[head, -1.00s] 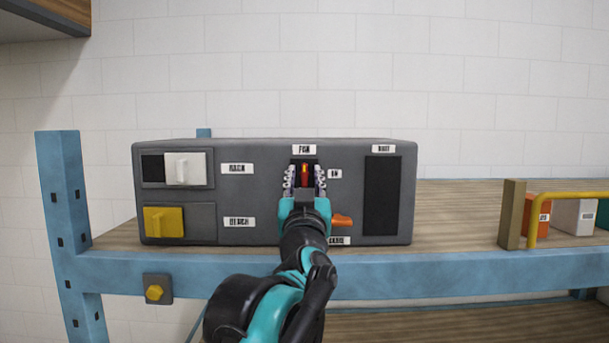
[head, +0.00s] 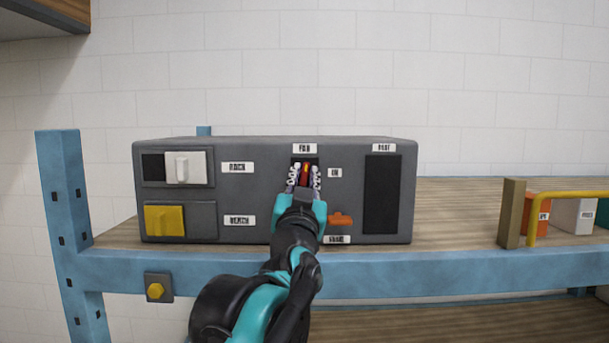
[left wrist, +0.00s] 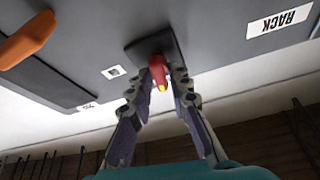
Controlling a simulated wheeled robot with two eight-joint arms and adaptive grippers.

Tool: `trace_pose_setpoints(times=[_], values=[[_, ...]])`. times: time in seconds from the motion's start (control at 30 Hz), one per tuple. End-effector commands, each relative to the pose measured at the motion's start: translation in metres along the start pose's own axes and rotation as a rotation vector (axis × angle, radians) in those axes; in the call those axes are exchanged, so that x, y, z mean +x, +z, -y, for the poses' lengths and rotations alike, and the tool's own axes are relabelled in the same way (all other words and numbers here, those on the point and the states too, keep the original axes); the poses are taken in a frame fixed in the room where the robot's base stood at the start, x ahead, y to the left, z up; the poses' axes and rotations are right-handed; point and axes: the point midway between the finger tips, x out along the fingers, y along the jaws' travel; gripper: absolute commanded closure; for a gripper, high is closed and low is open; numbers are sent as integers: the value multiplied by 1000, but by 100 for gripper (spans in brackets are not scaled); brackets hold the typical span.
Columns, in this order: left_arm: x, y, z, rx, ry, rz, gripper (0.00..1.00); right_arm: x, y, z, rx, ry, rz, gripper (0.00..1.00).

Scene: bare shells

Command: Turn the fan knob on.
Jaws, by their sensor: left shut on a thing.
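The fan knob (head: 305,171) is red with a yellow mark and sits in a dark recess under the FAN label (head: 304,148) on the grey control box (head: 262,196). An ON label (head: 335,173) is to its right. My left gripper (head: 304,175) has its two fingers on either side of the knob and is shut on it. The left wrist view shows the red knob (left wrist: 159,72) between the fingertips (left wrist: 160,82), in front of its dark plate. The fingers hide the knob's sides in the head view. My right gripper is not in view.
The box also has a white slider (head: 185,167), a yellow block (head: 164,221), an orange knob (head: 340,220) and a dark panel (head: 382,194). A blue shelf frame (head: 430,267) carries it.

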Motion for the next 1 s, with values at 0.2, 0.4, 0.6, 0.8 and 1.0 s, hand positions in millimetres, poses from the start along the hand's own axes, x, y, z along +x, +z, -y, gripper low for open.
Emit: trace_pose_setpoints(times=[0.2, 0.4, 0.6, 0.8, 1.0], values=[[1, -1, 2, 183, 73, 1, 100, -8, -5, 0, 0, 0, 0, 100], [1, -2, 2, 360, 146, 1, 100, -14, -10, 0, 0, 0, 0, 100], [1, -2, 2, 535, 219, 2, 100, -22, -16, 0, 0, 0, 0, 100], [1, -3, 3, 709, 292, 3, 100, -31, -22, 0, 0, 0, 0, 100], [2, -3, 3, 882, 363, 3, 100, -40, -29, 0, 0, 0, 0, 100]])
